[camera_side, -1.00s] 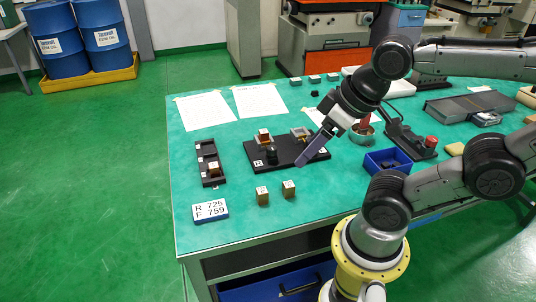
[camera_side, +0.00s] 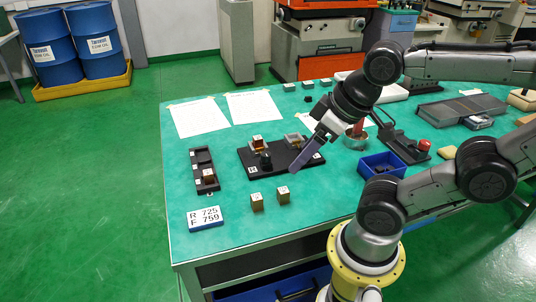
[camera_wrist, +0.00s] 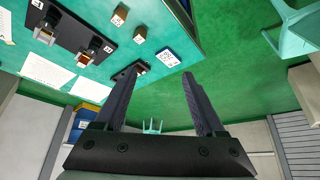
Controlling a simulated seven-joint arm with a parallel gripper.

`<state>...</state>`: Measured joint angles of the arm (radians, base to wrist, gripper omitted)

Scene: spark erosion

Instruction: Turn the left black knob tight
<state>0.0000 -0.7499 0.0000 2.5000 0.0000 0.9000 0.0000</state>
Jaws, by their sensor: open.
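A black base plate (camera_side: 279,168) lies on the green table with two fixtures on it. The left black knob (camera_side: 265,160) stands upright at the front of the left fixture, which holds a brass-coloured block (camera_side: 257,143). The right fixture (camera_side: 293,140) has a greyish clear block; its knob is hidden or unclear behind my gripper in the side view. My gripper (camera_side: 295,167) is open and empty, slanting down over the right half of the plate, to the right of the left knob. In the wrist view my fingers (camera_wrist: 158,75) are spread apart, with the plate (camera_wrist: 70,25) off at upper left.
A black tray (camera_side: 199,160) with a block stands left of the plate. Two brass-coloured cubes (camera_side: 256,202) (camera_side: 283,195) and a number sign (camera_side: 205,217) lie in front. A blue bin (camera_side: 371,172) is to the right. Papers (camera_side: 200,117) lie behind.

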